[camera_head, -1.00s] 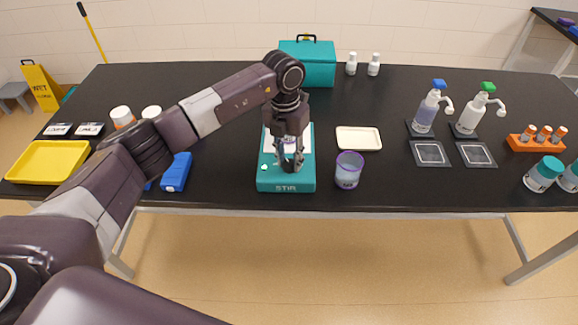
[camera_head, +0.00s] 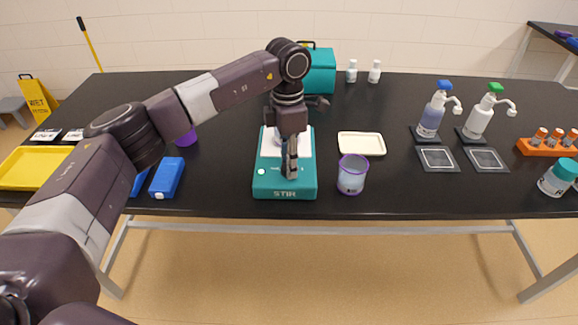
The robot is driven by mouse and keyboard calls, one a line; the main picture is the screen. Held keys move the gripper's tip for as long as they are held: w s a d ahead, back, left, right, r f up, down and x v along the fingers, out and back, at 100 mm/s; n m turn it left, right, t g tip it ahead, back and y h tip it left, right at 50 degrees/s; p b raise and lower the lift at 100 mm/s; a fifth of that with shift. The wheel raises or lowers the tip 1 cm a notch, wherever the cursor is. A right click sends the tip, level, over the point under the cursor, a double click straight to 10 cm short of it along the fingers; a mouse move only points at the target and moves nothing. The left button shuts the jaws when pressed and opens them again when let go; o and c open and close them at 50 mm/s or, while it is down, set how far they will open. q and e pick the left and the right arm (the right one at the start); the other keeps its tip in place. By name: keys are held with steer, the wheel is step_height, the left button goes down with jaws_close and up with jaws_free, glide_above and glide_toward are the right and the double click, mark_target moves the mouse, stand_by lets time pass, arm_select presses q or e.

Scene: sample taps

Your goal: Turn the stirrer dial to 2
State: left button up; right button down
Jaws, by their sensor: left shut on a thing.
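The teal stirrer (camera_head: 266,184) with a white top plate and the word STIR on its front stands near the table's front edge. My left gripper (camera_head: 290,172) points down over the front of the stirrer, at the place of its dial. It is shut on the stirrer dial, which the fingers hide, so I cannot read its setting. A small light dot shows on the stirrer's front left. Something whitish on the plate is mostly hidden behind my arm. My right gripper is not in view.
A purple-rimmed beaker (camera_head: 352,178) stands close to the stirrer's right. Behind it lies a cream tray (camera_head: 361,144). A blue box (camera_head: 167,178) and a yellow tray (camera_head: 30,168) are at left. Pump bottles, an orange rack (camera_head: 546,149) and a teal-capped jar (camera_head: 557,178) are at right.

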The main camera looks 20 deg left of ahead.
arm_select(q)
steer(key=shift+r+m, duration=0.1)
steer(key=shift+m, duration=0.4)
steer(key=o, duration=1.2)
steer(key=shift+c, duration=0.2)
steer(key=shift+r, duration=0.15)
step_height(320, 180, up, 12)
steer(key=shift+w+a+f, duration=0.2)
steer(key=shift+w, duration=0.15)
steer(key=shift+f, duration=0.1)
